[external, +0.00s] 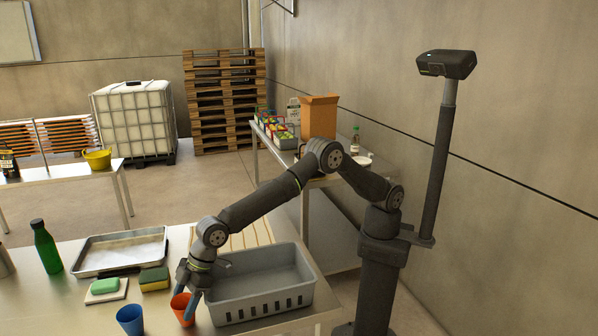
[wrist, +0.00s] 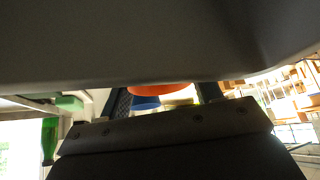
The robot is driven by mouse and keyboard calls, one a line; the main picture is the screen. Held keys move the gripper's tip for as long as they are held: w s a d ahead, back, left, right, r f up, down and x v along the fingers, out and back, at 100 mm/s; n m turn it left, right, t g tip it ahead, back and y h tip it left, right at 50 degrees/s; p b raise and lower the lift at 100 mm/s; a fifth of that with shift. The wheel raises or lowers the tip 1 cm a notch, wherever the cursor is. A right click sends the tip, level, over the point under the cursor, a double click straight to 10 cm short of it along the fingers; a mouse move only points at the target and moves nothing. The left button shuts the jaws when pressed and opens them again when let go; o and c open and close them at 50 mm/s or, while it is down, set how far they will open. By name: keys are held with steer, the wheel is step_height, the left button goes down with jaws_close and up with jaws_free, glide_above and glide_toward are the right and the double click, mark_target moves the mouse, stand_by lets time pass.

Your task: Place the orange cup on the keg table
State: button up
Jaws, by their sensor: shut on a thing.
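The orange cup (external: 181,309) stands upright near the front of the steel table, just left of the grey basin. My gripper (external: 188,298) reaches down to it from above and is shut on it. In the wrist view, part of the orange cup (wrist: 162,89) shows between my fingers; most of it is hidden by the gripper body. A blue cup (external: 130,319) stands just left of it, and it also shows in the wrist view (wrist: 146,102). No keg is visible, so I cannot tell which surface is the keg table.
The grey basin (external: 262,294) is close on the right. A sponge (external: 154,279), a green soap bar (external: 104,286), a metal tray (external: 122,251) and a green bottle (external: 46,247) stand behind and left. Another table (external: 62,180) holds a yellow bowl (external: 98,159). A side table carries a cardboard box (external: 319,117).

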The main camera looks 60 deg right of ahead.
steer(key=shift+f, duration=0.3)
steer(key=o, duration=1)
steer(key=shift+c, duration=0.2)
steer(key=shift+r, duration=0.35)
steer(key=v, duration=1.1)
steer(key=shift+d+r, duration=0.25)
steer(key=shift+s+f, duration=0.1)
steer(key=shift+f, duration=0.05)
